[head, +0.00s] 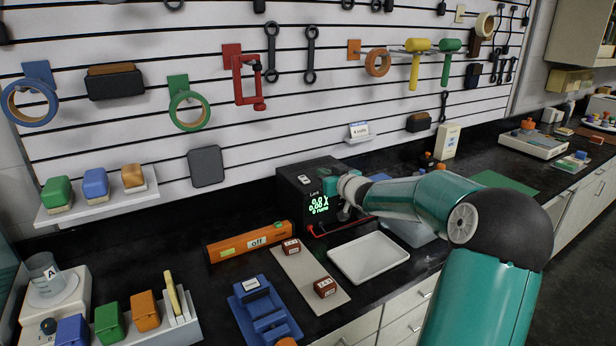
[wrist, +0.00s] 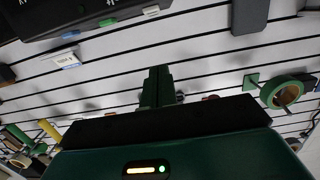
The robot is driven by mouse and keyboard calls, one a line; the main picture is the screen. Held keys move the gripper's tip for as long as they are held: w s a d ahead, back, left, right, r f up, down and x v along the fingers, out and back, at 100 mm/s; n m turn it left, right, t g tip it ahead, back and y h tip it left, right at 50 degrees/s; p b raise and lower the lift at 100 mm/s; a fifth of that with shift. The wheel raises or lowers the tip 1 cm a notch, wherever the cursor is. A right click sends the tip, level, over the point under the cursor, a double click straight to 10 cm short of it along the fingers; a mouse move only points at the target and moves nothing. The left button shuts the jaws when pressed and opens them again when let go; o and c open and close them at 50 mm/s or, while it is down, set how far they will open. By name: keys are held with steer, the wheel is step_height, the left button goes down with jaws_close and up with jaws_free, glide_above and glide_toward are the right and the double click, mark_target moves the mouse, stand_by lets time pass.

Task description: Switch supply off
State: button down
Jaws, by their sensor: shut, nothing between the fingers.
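The black power supply (head: 293,193) stands on the dark counter against the slatted wall. Its front has a lit green display (head: 318,205), with digits that look like zeros. A small white-marked part (head: 303,180) sits on its top; I cannot make out a switch position. My teal arm reaches in from the right, with its end beside the supply's right side; contact cannot be told. In the wrist view, my gripper (wrist: 157,88) has its green fingers together and empty. A dark box edge with coloured tags shows there at top left.
An orange bar (head: 225,249) labelled "off" lies left of the supply. A white tray (head: 369,258), a beige strip (head: 290,265) with two dark red blocks and a blue fixture (head: 262,310) lie in front. A red cable runs near the supply's foot. Tools hang on the wall.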

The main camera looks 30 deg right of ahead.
stand_by(0.3)
glide_above(306, 181)
steer(key=shift+s+f, duration=0.3)
steer(key=shift+f, duration=0.35)
step_height(306, 181, down, 3)
steer(key=shift+w+d+f, duration=0.1)
steer(key=shift+f, duration=0.3)
steer(key=shift+w+f, duration=0.1)
steer(key=shift+f, duration=0.05)
steer(key=shift+w+f, duration=0.15)
steer(key=shift+f, duration=0.05)
steer(key=shift+r, duration=0.1)
